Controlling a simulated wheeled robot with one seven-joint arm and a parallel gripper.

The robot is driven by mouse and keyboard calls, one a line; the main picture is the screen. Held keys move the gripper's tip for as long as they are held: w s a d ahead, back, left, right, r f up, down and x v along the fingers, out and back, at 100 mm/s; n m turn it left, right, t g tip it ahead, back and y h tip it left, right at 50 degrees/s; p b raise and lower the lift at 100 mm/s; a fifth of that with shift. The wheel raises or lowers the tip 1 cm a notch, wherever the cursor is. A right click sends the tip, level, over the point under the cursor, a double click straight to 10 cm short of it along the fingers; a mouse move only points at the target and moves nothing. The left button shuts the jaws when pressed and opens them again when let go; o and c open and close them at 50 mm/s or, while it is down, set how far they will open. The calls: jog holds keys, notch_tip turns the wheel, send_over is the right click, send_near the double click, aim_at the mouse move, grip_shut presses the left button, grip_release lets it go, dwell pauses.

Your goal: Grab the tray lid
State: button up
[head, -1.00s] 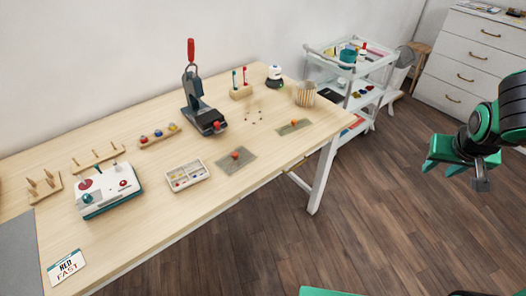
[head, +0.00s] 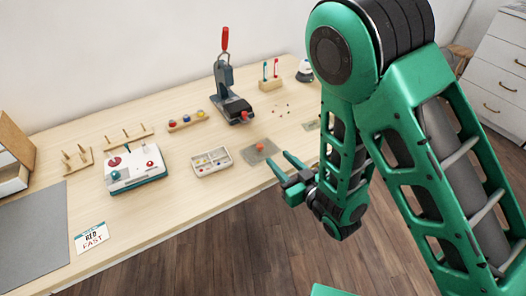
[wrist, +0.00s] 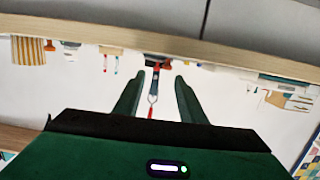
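A flat grey panel with an orange-red knob (head: 260,149) lies on the table to the right of the compartment tray (head: 228,169); it looks like the tray lid. The tray is shallow and white, with small coloured pieces inside. A second, similar grey panel (head: 311,125) lies farther back, partly hidden by my arm. My gripper (head: 278,158) is open and empty at the table's front edge, its fingertips just in front of the near panel in the picture. In the wrist view, which is upside down, the open fingers (wrist: 157,82) point toward the table edge; the panel cannot be made out clearly.
The wooden table (head: 150,215) carries a press with a red handle (head: 228,90), a white and teal device (head: 135,168), peg racks, and a name card (head: 92,237). A grey mat (head: 35,235) lies at left. Floor is free in front.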

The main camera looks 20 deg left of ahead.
aim_at(260, 144)
jog(key=shift+s+a+y, duration=0.3)
jog(key=shift+a+y, duration=0.1)
jog(key=shift+a, duration=0.45)
jog(key=x, duration=0.3)
jog(key=shift+w+a, duration=0.15)
jog(key=shift+w, duration=0.15)
jog(key=shift+x, duration=3.15)
jog(key=shift+w, duration=0.1)
grip_shut()
